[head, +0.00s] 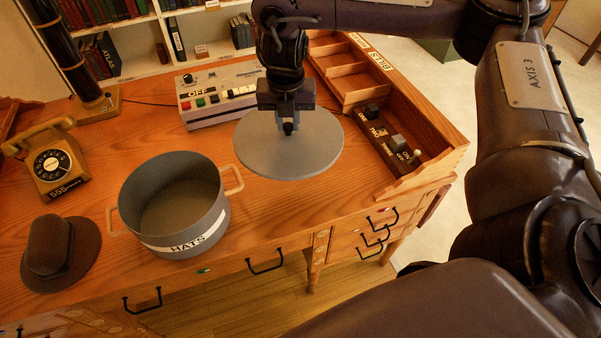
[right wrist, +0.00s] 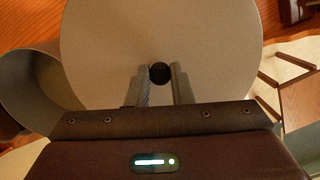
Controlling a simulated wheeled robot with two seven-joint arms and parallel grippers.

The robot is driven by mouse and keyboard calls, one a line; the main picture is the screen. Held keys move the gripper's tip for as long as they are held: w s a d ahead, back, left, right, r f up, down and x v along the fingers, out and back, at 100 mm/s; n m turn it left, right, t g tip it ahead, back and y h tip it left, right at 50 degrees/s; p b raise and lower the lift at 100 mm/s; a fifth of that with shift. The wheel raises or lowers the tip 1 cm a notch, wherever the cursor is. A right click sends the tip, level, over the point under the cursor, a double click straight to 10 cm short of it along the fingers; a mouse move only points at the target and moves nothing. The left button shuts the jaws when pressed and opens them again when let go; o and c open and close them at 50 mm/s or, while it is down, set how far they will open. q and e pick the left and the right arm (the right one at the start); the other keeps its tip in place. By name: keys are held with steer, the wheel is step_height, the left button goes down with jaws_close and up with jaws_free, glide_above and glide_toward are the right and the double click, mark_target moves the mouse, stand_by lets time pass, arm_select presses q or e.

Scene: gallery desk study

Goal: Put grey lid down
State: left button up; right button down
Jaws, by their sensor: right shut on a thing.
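The grey lid (head: 262,152) is a flat round disc with a dark knob at its centre. My right gripper (head: 288,126) is shut on that knob from above. In the right wrist view, the two fingers (right wrist: 161,80) sit on either side of the black knob, and the lid (right wrist: 160,35) fills much of the picture. The lid is level over the desk, right of the grey pot; I cannot tell for sure whether it touches the desk. The pot (head: 180,225), labelled HATS, is uncovered and looks empty. My left gripper does not show.
A brown hat (head: 48,250) and a rotary phone (head: 52,160) are left of the pot. A control box (head: 215,95) marked OFF stands behind. A wooden compartment tray (head: 352,75) lines the desk's right side. Bare desk (head: 290,205) lies in front of the lid.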

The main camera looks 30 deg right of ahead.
mark_target(300, 125)
steer(key=d+n, duration=0.1)
steer(key=n, duration=0.1)
steer(key=d+n, duration=0.1)
steer(key=d+f+n, duration=0.1)
steer(key=n, duration=0.1)
steer(key=shift+w+n+y+b, duration=0.3)
steer(key=shift+y+b, duration=0.1)
steer(key=n, duration=0.1)
steer(key=d+n, duration=0.1)
steer(key=shift+w+f+n, duration=0.1)
steer(key=shift+f+n, duration=0.05)
steer(key=shift+n, duration=0.25)
step_height(300, 125, down, 16)
steer(key=b, duration=0.8)
steer(key=shift+f+b, duration=0.55)
steer(key=shift+f, duration=1.4)
steer(key=shift+f, duration=0.1)
steer(key=c, duration=1.3)
jaws_free()
